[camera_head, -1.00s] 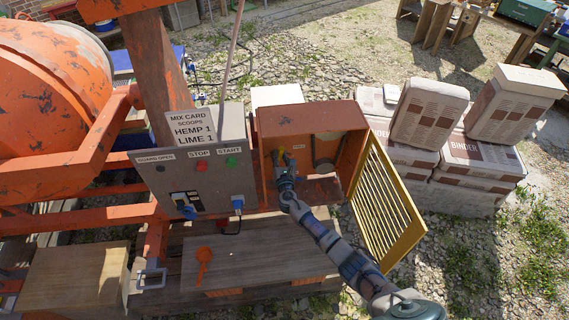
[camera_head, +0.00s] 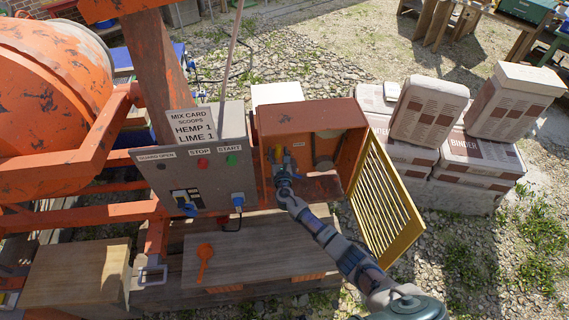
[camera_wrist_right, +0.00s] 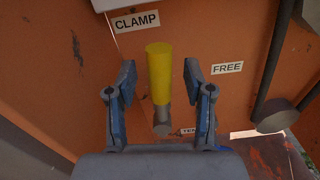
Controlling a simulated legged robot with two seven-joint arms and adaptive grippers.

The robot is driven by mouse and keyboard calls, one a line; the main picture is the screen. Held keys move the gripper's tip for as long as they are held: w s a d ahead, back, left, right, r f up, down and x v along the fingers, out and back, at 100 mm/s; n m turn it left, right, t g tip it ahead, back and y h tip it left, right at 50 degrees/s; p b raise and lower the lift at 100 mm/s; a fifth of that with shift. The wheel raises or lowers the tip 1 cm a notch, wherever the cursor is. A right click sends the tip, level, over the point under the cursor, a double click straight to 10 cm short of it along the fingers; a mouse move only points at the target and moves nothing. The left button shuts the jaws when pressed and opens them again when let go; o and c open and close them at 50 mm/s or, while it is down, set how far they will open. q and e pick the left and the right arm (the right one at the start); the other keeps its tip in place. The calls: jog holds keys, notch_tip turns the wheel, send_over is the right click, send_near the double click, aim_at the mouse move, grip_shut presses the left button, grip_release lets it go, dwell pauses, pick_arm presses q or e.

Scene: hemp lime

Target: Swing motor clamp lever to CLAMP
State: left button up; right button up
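The motor clamp lever has a yellow cylindrical handle (camera_wrist_right: 159,72) on a short grey stem; it also shows small in the head view (camera_head: 278,153). In the right wrist view it stands roughly upright between the CLAMP label (camera_wrist_right: 136,21), up and left, and the FREE label (camera_wrist_right: 227,68) to the right. My right gripper (camera_wrist_right: 160,82) is open, one finger on each side of the handle with visible gaps. In the head view my right gripper (camera_head: 284,168) reaches inside the orange box (camera_head: 345,145). My left gripper is not in view.
The yellow slatted door (camera_head: 388,205) of the box hangs open to the right of my right arm. The grey control panel (camera_head: 215,170), with a GUARD OPEN label, stands left of the box. A wooden bench top with an orange scoop (camera_head: 204,258) lies below.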

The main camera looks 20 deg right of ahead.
jog(key=shift+s+f, duration=0.1)
jog(key=shift+s+a+p, duration=0.1)
jog(key=shift+s+p, duration=0.15)
jog(key=shift+p, duration=0.05)
jog(key=shift+s+a+p, duration=0.15)
jog(key=shift+s+p, duration=0.35)
jog(key=shift+s, duration=0.25)
jog(key=shift+s+a+p, duration=0.15)
jog(key=shift+s+p, duration=0.3)
jog(key=shift+s, duration=0.3)
jog(key=s+p, duration=0.1)
jog(key=s, duration=0.1)
jog(key=s+a+p, duration=0.1)
jog(key=s, duration=0.2)
jog(key=shift+s, duration=0.15)
